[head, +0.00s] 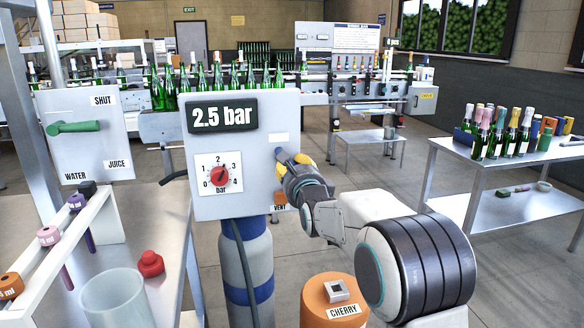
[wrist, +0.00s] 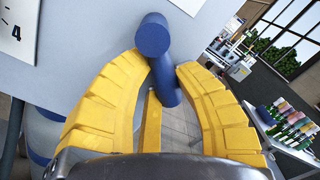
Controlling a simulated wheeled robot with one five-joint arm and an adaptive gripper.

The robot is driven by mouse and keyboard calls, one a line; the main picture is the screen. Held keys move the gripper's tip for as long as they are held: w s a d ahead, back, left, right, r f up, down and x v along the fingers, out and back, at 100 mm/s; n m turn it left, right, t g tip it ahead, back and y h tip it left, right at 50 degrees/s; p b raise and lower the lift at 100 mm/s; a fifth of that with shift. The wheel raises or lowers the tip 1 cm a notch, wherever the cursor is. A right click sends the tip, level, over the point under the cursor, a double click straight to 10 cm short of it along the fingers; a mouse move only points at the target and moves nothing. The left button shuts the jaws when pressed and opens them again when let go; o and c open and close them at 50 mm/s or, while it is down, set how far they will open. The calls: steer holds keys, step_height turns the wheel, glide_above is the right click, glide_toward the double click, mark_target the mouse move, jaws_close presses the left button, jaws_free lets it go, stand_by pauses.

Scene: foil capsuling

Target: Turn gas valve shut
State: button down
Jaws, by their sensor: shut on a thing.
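The gas valve shows in the wrist view as a blue lever (wrist: 167,84) with a round blue hub (wrist: 152,36) on a light grey panel. My gripper (wrist: 163,66) has its yellow fingers on either side of the lever, shut on it just below the hub. In the head view my gripper (head: 293,157) is at the right edge of the grey panel (head: 260,150), and it hides most of the valve. The panel carries a display (head: 222,115) reading 2.5 bar and a round dial (head: 219,174) with a red centre.
A gas cylinder (head: 250,262) stands below. At left is a green lever (head: 75,127) on a SHUT/WATER/JUICE panel. An orange CHERRY container (head: 325,312) is in front. A bottle table (head: 455,165) stands at right.

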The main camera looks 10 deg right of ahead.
steer(key=shift+d+f+b, duration=0.1)
steer(key=shift+f+b, duration=0.05)
steer(key=shift+b, duration=0.65)
steer(key=shift+n+b, duration=0.4)
steer(key=shift+b, duration=0.8)
steer(key=shift+d+b, duration=0.1)
steer(key=shift+b, duration=0.5)
steer(key=shift+d+r+n+b, duration=0.1)
steer(key=shift+r+n+b, duration=0.15)
steer(key=shift+n+b, duration=0.5)
steer(key=shift+d+r+n+b, duration=0.1)
steer(key=shift+r+n+b, duration=0.2)
steer(key=shift+b, duration=0.4)
steer(key=shift+r, duration=0.1)
steer(key=c, duration=0.9)
jaws_free()
steer(key=shift+s, duration=0.1)
